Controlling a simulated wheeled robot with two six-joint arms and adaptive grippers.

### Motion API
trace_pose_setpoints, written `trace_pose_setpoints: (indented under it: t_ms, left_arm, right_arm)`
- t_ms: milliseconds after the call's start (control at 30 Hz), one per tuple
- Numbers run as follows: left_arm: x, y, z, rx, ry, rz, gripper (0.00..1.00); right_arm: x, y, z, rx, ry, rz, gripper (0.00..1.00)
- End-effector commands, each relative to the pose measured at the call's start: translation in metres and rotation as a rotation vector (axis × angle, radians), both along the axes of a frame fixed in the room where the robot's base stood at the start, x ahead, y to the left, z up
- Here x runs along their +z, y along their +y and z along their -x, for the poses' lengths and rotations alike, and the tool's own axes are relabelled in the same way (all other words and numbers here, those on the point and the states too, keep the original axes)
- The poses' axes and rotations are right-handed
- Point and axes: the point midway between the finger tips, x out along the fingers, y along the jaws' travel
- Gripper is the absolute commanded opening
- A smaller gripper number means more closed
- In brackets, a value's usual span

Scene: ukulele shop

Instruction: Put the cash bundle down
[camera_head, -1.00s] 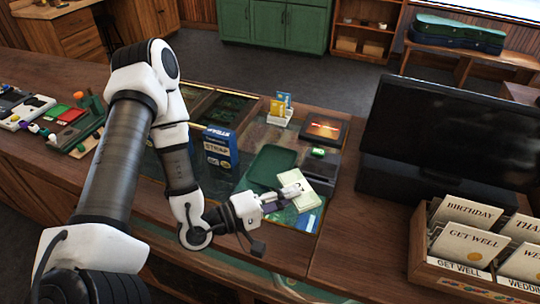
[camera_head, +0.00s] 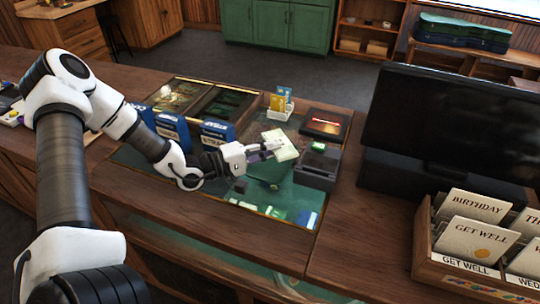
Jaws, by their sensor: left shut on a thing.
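My left gripper (camera_head: 267,149) reaches in from the left and is shut on the cash bundle (camera_head: 283,145). The bundle is a pale green-cream stack and sticks out past the fingertips. It is over the far part of the dark green tray (camera_head: 270,171) on the glass-topped counter. I cannot tell for certain how high above the tray it is. The arm and gripper hide part of the tray. My right gripper is not in view.
Blue boxes (camera_head: 217,133) stand behind my left forearm. A card holder (camera_head: 279,108), a dark box with a picture (camera_head: 325,124) and a small dark device (camera_head: 317,169) surround the tray. A black monitor (camera_head: 445,130) and card rack (camera_head: 480,240) stand right.

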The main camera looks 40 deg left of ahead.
Motion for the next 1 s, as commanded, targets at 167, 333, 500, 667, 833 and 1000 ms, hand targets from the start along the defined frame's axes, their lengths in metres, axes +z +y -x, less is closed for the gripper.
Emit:
trace_pose_setpoints:
  t_ms: [167, 333, 500, 667, 833, 1000]
  left_arm:
    - [-0.03, 0.001, -0.002, -0.004, 0.005, -0.004, 0.0]
    - [-0.036, 0.002, -0.002, -0.001, -0.001, 0.0, 0.0]
    - [-0.037, 0.002, -0.002, 0.0, -0.001, 0.0, 0.0]
    - [-0.042, 0.002, -0.002, 0.0, -0.001, 0.0, 0.0]
    - [-0.046, 0.002, -0.002, -0.001, -0.001, 0.0, 0.0]
    - [-0.048, 0.002, -0.002, -0.001, -0.001, 0.0, 0.0]
  right_arm:
    - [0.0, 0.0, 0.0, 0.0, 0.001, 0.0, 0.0]
    - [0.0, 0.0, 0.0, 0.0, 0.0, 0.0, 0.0]
    - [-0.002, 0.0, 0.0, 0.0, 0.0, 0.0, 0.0]
    - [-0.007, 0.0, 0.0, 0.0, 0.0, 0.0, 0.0]
    - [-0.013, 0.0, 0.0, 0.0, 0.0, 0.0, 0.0]
    - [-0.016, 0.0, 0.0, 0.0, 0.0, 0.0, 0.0]
